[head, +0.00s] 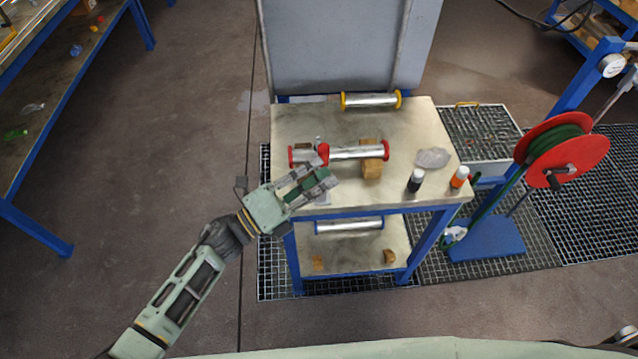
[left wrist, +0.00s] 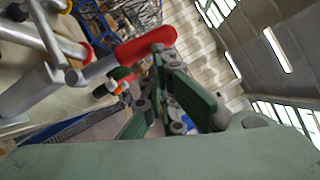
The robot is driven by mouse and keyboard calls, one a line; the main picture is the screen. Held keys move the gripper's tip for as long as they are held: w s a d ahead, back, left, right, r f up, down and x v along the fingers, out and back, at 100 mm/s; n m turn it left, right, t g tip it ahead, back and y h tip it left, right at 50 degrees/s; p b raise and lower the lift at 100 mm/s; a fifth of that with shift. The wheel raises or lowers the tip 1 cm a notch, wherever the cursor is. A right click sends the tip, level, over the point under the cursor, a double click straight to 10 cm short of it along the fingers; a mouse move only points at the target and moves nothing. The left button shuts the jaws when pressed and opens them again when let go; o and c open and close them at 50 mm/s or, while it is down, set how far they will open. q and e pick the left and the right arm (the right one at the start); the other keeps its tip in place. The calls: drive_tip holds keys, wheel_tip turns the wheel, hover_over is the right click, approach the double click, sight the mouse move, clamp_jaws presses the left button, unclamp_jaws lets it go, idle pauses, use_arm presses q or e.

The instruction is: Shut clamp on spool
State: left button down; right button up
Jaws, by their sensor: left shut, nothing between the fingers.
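A metal spool (head: 358,153) with red end flanges lies across the table top. A clamp with a red handle (head: 322,152) sits on its left part. In the left wrist view, the clamp's red handle (left wrist: 147,46) is close at my fingertips, on a grey metal lever (left wrist: 95,70). Whether the fingers touch it, I cannot tell. My left gripper (head: 326,178) is shut and empty, just in front of the spool's left half. Its green fingers also show in the left wrist view (left wrist: 166,58). My fingers partly hide the clamp's lower side. My right gripper is out of view.
A wooden block (head: 372,168) is by the spool. A yellow-flanged spool (head: 371,101) lies at the back. A grey rag (head: 432,158), a dark bottle (head: 415,181) and an orange bottle (head: 459,178) are at right. A red reel (head: 568,150) stands beside the table.

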use_arm(q)
drive_tip(key=shift+w+r, duration=0.25)
idle(0.5)
drive_tip(key=v, duration=1.2)
